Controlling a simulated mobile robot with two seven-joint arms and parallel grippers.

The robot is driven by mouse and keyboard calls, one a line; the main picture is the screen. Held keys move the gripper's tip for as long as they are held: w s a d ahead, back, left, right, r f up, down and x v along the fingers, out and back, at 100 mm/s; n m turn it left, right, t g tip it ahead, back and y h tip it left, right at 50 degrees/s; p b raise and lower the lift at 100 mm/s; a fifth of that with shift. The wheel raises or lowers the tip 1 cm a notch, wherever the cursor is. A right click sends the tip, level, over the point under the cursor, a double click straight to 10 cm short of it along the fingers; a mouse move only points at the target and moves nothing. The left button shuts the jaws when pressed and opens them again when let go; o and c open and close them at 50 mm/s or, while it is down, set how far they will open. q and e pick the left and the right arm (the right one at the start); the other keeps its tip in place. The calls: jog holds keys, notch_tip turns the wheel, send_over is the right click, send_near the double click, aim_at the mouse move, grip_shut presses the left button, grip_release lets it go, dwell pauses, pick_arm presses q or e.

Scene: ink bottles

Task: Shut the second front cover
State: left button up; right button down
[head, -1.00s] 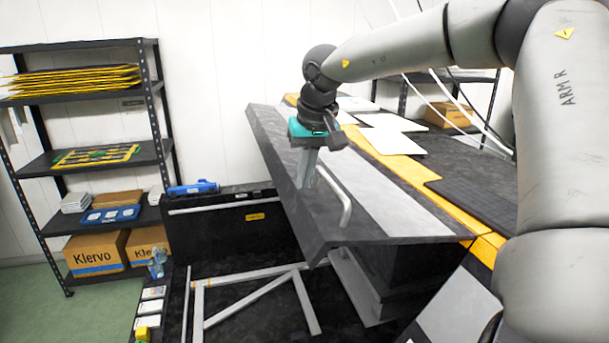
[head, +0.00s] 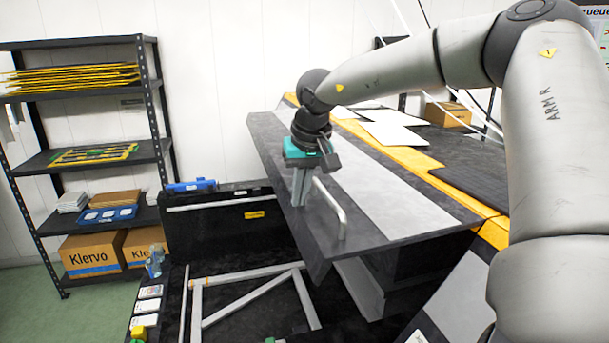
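A dark front cover (head: 376,222) with a pale grey stripe stands out raised over an open black bay. A light bar handle (head: 331,208) is on its near side. My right gripper (head: 299,203) points down at the far end of this handle, with its grey fingers against or right beside it. Whether the fingers are closed around the bar cannot be made out. My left gripper is not clearly in view.
Grey frame bars (head: 245,298) lie in the open bay below the cover. A blue tool (head: 191,185) rests on the bay's back edge. White sheets (head: 395,132) lie behind a yellow strip. A shelf rack (head: 85,155) stands at the left.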

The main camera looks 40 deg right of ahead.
notch_tip(320, 180, down, 15)
jog(key=d+h+b, duration=0.1)
jog(key=d+b, duration=0.1)
jog(key=b, duration=0.8)
jog(key=s+d+f+g+h+b, duration=0.1)
jog(key=s+d+f+b, duration=0.2)
jog(key=f, duration=0.4)
jog(key=s+d+f+g+h+b, duration=0.1)
jog(key=s+d+f+h+b, duration=0.1)
jog(key=d+f+b, duration=0.4)
jog(key=shift+s+d+f+n, duration=0.3)
jog(key=shift+s+f, duration=0.3)
jog(key=shift+s, duration=0.05)
jog(key=shift+a+r, duration=0.1)
